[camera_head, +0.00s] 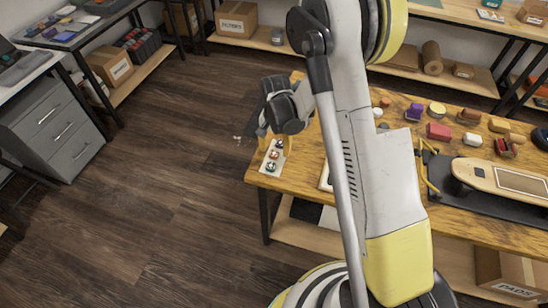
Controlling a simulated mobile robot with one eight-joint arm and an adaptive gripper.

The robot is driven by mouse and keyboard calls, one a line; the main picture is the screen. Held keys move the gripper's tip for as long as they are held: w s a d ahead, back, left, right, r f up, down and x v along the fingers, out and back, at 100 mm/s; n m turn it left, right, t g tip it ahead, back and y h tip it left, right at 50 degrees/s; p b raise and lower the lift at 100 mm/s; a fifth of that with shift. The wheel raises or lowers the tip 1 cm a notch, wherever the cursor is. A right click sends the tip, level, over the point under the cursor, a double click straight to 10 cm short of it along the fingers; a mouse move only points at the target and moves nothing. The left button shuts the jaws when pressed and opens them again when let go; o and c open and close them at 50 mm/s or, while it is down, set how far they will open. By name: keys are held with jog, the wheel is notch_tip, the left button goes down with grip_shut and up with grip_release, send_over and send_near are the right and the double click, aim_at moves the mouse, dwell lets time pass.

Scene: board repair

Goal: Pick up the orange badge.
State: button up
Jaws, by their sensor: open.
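A small white strip (266,168) lies near the left end of the wooden workbench and bears a short row of small round pieces. The middle piece looks orange-red and may be the orange badge (274,155); it is too small to be sure. A dark piece (279,145) lies above it and a bluish-grey piece (271,167) below it in the picture. My gripper (274,137) is open, at the bench's left end, near the upper end of the strip. I see nothing held in it. My arm hides part of the bench to the right.
The workbench (390,168) holds several small coloured items on its right half, including a red block (439,131) and a purple piece (414,112). A skateboard-like deck (498,180) lies at the right. The dark floor (170,190) on the left is clear.

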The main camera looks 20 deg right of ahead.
aim_at(275, 151)
jog(key=shift+f, duration=0.7)
jog(key=shift+r, duration=0.1)
jog(key=c, duration=0.9)
jog(key=shift+o, duration=0.2)
jog(key=shift+r, duration=0.1)
notch_tip(275, 151, up, 4)
jog(key=shift+r+p, duration=0.1)
jog(key=shift+p, duration=0.95)
jog(key=s+d+r+p, duration=0.5)
jog(key=d+r, duration=0.5)
jog(key=shift+s+d+r+p, duration=0.15)
jog(key=shift+d+r+p, duration=0.05)
jog(key=shift+r+p, duration=0.1)
